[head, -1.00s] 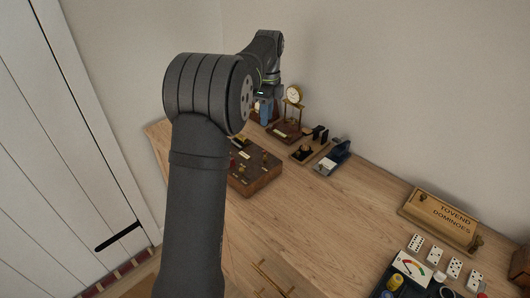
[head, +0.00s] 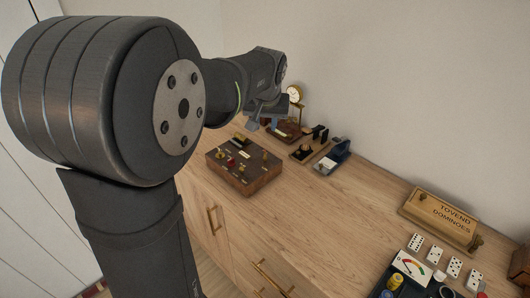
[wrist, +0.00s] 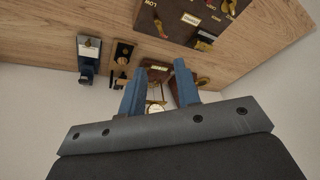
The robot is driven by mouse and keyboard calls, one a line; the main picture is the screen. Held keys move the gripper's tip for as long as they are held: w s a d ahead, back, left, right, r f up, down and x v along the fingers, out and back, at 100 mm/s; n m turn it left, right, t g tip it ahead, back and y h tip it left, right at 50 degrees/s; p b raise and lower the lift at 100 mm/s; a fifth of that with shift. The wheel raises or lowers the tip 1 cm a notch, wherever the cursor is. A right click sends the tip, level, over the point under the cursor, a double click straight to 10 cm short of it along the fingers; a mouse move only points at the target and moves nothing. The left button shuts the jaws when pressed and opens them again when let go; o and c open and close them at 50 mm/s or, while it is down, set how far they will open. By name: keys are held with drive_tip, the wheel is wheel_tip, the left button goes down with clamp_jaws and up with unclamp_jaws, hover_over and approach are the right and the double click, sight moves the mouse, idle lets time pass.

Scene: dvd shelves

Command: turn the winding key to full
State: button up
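A dark wooden box (head: 246,182) sits on the wooden top, with several small brass and red fittings on its upper face. In the wrist view the box (wrist: 172,22) is upper right, with labels, one reading LOW, and a brass fitting (wrist: 205,42) at its near edge. I cannot tell which fitting is the winding key. My gripper (head: 262,124) is above and behind the box in the head view. In the wrist view its two blue fingers (wrist: 157,80) are apart with nothing held between them.
A brass clock (head: 294,95) on a wooden base stands behind my gripper. A small wooden stand (head: 304,151) and a blue-grey device (head: 333,160) are to its right. Bare wood lies between.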

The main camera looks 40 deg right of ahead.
drive_tip(key=n, duration=0.1)
approach(265, 154)
drive_tip(key=x, duration=0.8)
drive_tip(key=shift+w+d+f, duration=0.1)
drive_tip(key=shift+f, duration=0.2)
clamp_jaws()
